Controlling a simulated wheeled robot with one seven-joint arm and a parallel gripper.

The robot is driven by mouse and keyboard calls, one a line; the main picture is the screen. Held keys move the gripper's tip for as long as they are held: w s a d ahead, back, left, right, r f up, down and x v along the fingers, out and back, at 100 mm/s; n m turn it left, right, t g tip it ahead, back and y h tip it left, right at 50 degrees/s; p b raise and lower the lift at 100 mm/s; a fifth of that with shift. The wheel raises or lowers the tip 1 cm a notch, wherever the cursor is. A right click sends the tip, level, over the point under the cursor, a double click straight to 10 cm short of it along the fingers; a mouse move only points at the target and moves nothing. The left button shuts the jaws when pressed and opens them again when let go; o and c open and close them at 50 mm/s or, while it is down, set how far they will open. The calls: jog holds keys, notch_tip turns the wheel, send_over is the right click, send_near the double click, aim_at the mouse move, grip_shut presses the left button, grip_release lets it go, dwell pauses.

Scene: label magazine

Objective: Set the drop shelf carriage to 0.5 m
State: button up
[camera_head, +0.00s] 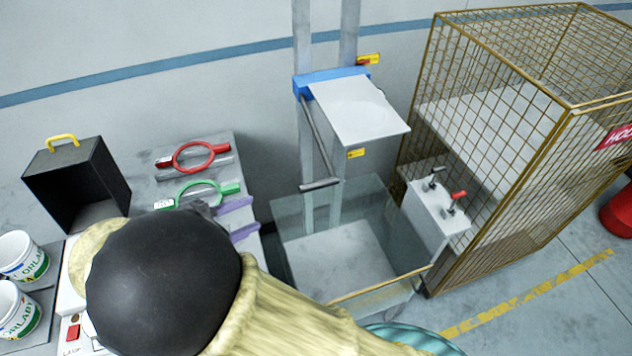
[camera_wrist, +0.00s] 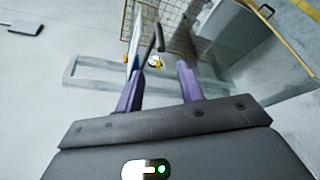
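The drop shelf carriage appears to be the blue block (camera_head: 330,80) with a pale flat shelf (camera_head: 360,105), on two grey vertical rails (camera_head: 302,40) against the wall. A rod slopes down from its left side to a dark grey handle (camera_head: 320,185). Yellow tags sit beside the rail (camera_head: 368,59) and below the shelf (camera_head: 356,153); their text is too small to read. My gripper (camera_head: 253,216), with purple fingers, is left of and below the handle, apart from it. In the wrist view my gripper (camera_wrist: 159,68) is open and empty, with a dark bar (camera_wrist: 158,38) beyond the fingers.
A clear-walled bin (camera_head: 345,250) stands below the carriage. A grey box with small levers (camera_head: 435,205) and a wire cage (camera_head: 500,110) are at right. Red (camera_head: 193,157) and green (camera_head: 200,192) rings lie on the left table near a black box (camera_head: 75,180).

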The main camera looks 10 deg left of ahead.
aim_at(307, 189)
jog(key=p+x, duration=0.6)
jog(key=x, duration=1.1)
jog(key=shift+w+d+p, duration=0.1)
jog(key=shift+d+p, duration=0.15)
jog(key=shift+p, duration=0.05)
jog(key=shift+f, duration=0.1)
grip_shut()
